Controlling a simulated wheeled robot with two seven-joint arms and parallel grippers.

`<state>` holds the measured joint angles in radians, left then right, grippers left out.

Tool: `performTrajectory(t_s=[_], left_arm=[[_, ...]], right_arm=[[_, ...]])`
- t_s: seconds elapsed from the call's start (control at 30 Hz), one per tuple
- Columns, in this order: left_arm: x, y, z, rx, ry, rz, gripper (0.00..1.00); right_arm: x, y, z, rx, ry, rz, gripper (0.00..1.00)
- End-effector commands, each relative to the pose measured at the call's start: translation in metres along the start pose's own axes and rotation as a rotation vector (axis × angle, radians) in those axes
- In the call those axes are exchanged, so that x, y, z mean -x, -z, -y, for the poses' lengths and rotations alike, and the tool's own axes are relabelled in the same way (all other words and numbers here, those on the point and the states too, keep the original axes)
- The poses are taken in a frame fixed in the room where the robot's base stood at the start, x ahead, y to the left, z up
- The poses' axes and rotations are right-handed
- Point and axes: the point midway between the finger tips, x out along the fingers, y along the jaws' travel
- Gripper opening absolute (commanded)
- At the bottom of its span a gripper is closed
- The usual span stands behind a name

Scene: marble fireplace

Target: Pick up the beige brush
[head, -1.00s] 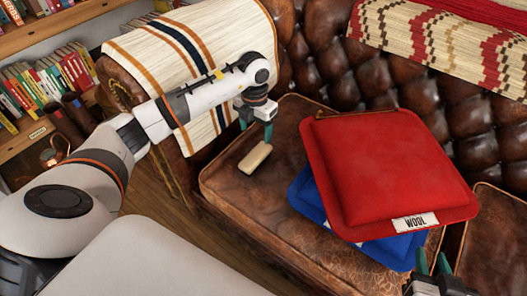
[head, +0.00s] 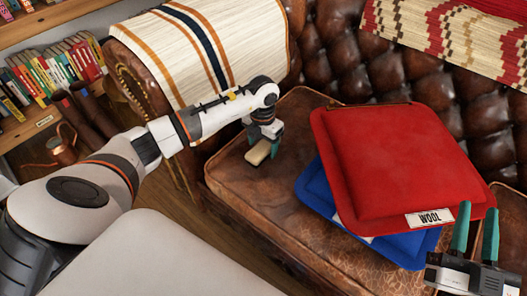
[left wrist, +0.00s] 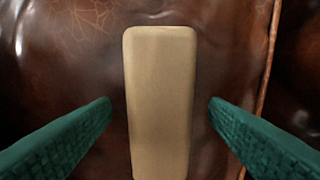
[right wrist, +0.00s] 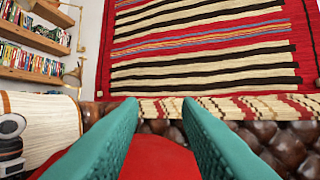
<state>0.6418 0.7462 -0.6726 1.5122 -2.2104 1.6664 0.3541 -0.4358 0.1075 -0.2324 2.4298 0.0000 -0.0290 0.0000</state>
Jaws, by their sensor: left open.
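The beige brush (head: 259,152) is a small pale block lying on the brown leather seat, left of the cushions. In the left wrist view the brush (left wrist: 160,100) lies lengthwise between the two teal fingers. My left gripper (head: 264,146) is just over the brush, one finger on each side. It is open, with a gap between each finger and the brush (left wrist: 160,100). My right gripper (head: 475,235) is at the lower right, in front of the red cushion, with its fingers apart and nothing between them.
A red cushion (head: 395,160) labelled wool lies on a blue cushion (head: 318,195) right of the brush. The leather sofa's tufted back (head: 330,60) rises behind. A striped blanket (head: 190,50) covers the sofa arm. A bookshelf (head: 40,85) stands at the left.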

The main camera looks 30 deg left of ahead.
Motion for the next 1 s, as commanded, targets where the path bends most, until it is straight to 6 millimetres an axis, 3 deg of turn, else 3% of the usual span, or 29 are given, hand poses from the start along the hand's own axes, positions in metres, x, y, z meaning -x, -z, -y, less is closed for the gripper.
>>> performTrajectory(t_s=[0.23, 0.57, 0.87, 1.0], left_arm=[[-0.022, -0.001, 0.000, 0.001, -0.001, -0.002, 0.69], [-0.024, -0.001, 0.000, 0.001, 0.000, -0.003, 0.67], [-0.023, 0.000, 0.000, 0.001, 0.000, -0.003, 0.19], [-0.023, 0.000, 0.000, 0.001, 0.000, -0.004, 0.19]], right_arm=[[0.003, -0.027, -0.004, -0.008, -0.009, 0.190, 0.31], [0.003, -0.032, -0.005, -0.009, -0.010, 0.218, 0.31], [0.003, -0.032, -0.005, -0.009, -0.010, 0.216, 0.31], [0.003, -0.032, -0.005, -0.009, -0.010, 0.216, 0.31]])
